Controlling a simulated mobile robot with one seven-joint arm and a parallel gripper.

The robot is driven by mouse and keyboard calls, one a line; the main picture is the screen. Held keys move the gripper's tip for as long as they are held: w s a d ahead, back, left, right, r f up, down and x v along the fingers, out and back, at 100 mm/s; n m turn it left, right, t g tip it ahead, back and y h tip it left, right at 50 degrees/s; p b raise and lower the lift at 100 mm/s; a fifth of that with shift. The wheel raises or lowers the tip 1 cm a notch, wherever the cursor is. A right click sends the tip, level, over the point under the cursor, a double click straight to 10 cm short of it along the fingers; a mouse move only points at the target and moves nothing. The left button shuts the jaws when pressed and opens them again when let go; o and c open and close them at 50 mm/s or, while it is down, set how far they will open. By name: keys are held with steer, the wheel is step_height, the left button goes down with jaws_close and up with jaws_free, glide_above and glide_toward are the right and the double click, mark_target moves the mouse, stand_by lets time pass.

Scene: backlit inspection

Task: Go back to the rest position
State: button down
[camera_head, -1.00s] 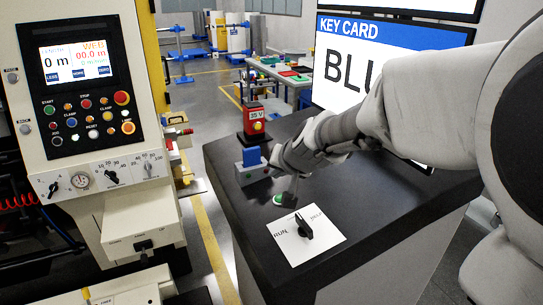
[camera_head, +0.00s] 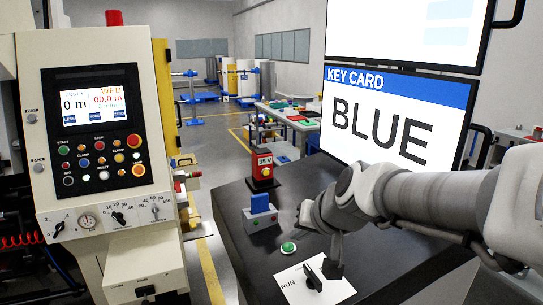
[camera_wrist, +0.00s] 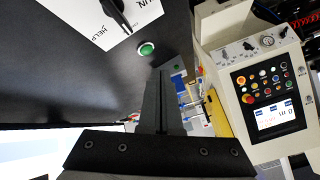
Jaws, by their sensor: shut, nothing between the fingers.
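My gripper (camera_head: 333,268) hangs with its fingers down above the dark console top (camera_head: 240,222), at the right corner of the white RUN/HELP plate in the head view. It is shut and empty; in the wrist view its two fingers (camera_wrist: 162,100) lie together. The black knob (camera_head: 312,278) on the white plate is just left of the fingertips in the picture. A green button (camera_head: 288,248) sits behind the plate, clear of the gripper. In the wrist view the green button (camera_wrist: 147,49) and the knob (camera_wrist: 118,12) are at the top.
A blue block in a holder (camera_head: 260,208) and a red box marked 35 V (camera_head: 262,170) stand at the console's back left. A KEY CARD screen (camera_head: 395,118) reading BLUE rises behind my arm. A machine control panel (camera_head: 98,130) stands at left, with a floor gap between.

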steer(key=s+d+h, duration=0.1)
steer(key=s+d, duration=0.1)
steer(key=s, duration=0.4)
steer(key=s+d+g+h, duration=0.1)
steer(key=s+d, duration=0.2)
steer(key=s, duration=0.3)
steer(key=s+d+n+g+h, duration=0.1)
steer(key=s+d, duration=0.2)
steer(key=s, duration=0.3)
steer(key=shift+s+d+f, duration=0.2)
steer(key=shift+s+f, duration=0.05)
steer(key=shift+f, duration=0.2)
